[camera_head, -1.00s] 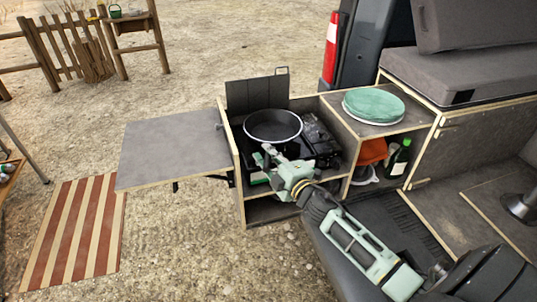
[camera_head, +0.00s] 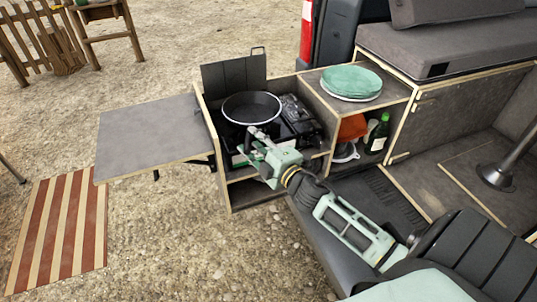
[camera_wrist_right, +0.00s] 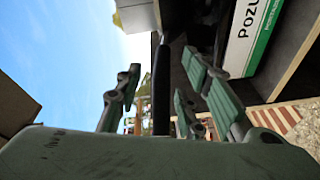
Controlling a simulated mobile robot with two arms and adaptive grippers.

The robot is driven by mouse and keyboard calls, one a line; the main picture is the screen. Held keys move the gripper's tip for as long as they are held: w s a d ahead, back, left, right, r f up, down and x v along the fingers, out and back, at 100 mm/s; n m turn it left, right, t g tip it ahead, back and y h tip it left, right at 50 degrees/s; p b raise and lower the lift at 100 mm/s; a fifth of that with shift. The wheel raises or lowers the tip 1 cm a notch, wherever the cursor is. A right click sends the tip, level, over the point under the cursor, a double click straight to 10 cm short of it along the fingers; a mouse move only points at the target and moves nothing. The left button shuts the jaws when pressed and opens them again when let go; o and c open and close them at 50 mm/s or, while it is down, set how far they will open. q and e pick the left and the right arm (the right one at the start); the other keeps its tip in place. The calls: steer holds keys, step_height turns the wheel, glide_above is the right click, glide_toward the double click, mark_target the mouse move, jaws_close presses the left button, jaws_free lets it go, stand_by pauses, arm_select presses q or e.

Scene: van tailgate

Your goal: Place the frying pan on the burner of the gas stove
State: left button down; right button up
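The dark round frying pan (camera_head: 251,107) sits level over the left part of the black gas stove (camera_head: 300,118), in the head view. The burner under it is hidden, so I cannot tell how well it is centred. My right gripper (camera_head: 252,145) is just in front of the pan, at its handle side. In the right wrist view its fingers (camera_wrist_right: 160,88) are spread apart, with the dark handle (camera_wrist_right: 162,85) showing in the gap between them, not visibly clamped. My left gripper is not in view.
The stove stands in a wooden cabinet with a raised dark lid panel (camera_head: 234,82) behind. Green plates (camera_head: 351,81) lie on the cabinet top to the right; a green bottle (camera_head: 378,135) stands below. A grey side table (camera_head: 150,135) extends left, its top clear.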

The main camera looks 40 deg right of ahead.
steer(key=s+b, duration=0.1)
steer(key=s, duration=0.8)
steer(key=shift+d+r, duration=0.1)
step_height(320, 180, down, 17)
steer(key=s+d+m+g+h, duration=0.2)
steer(key=d+m+g, duration=0.1)
steer(key=m+g, duration=0.1)
steer(key=s+a+f+m+g, duration=0.1)
steer(key=s+f+m+g, duration=0.15)
steer(key=s+f, duration=0.6)
steer(key=s+a+f+m+g, duration=0.2)
steer(key=s+f+g, duration=0.1)
steer(key=f, duration=1.1)
steer(key=s+a+f+m+g, duration=0.1)
steer(key=s+a+f+g, duration=0.1)
steer(key=s+f, duration=0.4)
steer(key=s+a+f+m+g+y, duration=0.1)
steer(key=s+a+f, duration=0.4)
steer(key=s, duration=0.8)
steer(key=s+a+f+m+g, duration=0.2)
steer(key=s+a+f+g, duration=0.2)
steer(key=s+f, duration=0.3)
steer(key=s, duration=0.3)
steer(key=shift+a+y, duration=0.2)
steer(key=shift+y, duration=0.1)
steer(key=shift+s+d+f+m, duration=0.1)
steer(key=shift+s+m, duration=0.05)
steer(key=shift+m, duration=0.1)
